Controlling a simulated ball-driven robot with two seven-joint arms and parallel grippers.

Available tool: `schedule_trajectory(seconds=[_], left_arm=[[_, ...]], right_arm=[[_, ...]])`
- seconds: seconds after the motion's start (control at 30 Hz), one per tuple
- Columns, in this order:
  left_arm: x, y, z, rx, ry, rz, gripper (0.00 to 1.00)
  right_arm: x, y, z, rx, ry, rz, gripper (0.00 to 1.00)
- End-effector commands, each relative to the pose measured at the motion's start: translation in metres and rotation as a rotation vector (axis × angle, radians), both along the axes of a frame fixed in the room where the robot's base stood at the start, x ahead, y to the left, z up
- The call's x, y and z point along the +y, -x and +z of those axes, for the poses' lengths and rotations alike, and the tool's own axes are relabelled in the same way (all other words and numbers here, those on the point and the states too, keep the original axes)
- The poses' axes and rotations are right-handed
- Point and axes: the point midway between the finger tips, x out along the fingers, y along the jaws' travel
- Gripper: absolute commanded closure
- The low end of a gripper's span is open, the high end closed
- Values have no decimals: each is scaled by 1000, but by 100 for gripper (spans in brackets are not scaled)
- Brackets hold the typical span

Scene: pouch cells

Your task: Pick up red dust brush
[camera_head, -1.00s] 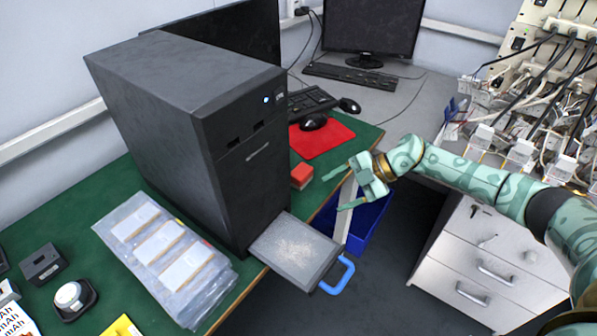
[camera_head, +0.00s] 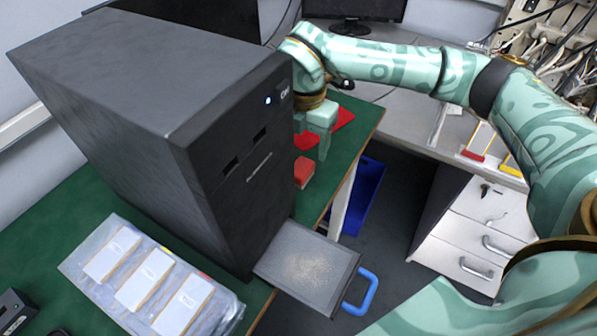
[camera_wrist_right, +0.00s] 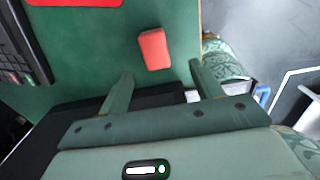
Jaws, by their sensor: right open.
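The red dust brush (camera_head: 304,172) appears as a small red block on the green table, just right of the black computer tower. It also shows in the right wrist view (camera_wrist_right: 154,49), just beyond my fingertips and between their lines. My right gripper (camera_head: 313,148) points down above the table beside the tower, close behind the brush in the head view. In the right wrist view its two fingers (camera_wrist_right: 160,76) are spread, with nothing between them. The tower partly hides the gripper in the head view. My left gripper is not in view.
The tall black computer tower (camera_head: 165,120) stands close left of the brush. A grey tray (camera_head: 278,275) with pale dust and a blue handle overhangs the table edge in front. A red mat (camera_wrist_right: 75,3) lies behind. A blue bin (camera_head: 368,200) is below the edge.

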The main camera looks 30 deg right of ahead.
Motion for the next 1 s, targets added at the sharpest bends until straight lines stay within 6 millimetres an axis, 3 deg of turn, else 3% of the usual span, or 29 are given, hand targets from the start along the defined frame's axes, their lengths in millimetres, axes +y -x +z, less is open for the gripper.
schedule_trajectory(seconds=[0.03,0.1,0.37,0.63,0.9,1.0], left_arm=[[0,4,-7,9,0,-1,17],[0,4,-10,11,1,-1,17],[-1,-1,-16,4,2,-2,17],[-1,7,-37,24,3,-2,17],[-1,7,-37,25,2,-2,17],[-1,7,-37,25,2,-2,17]], right_arm=[[0,0,-17,6,0,0,35],[0,0,-28,4,-1,1,35],[-1,-2,-46,0,-2,1,35],[-5,-12,-89,5,-2,1,35],[-5,-12,-92,-2,-2,1,35],[-5,-12,-92,-1,-2,1,60]])
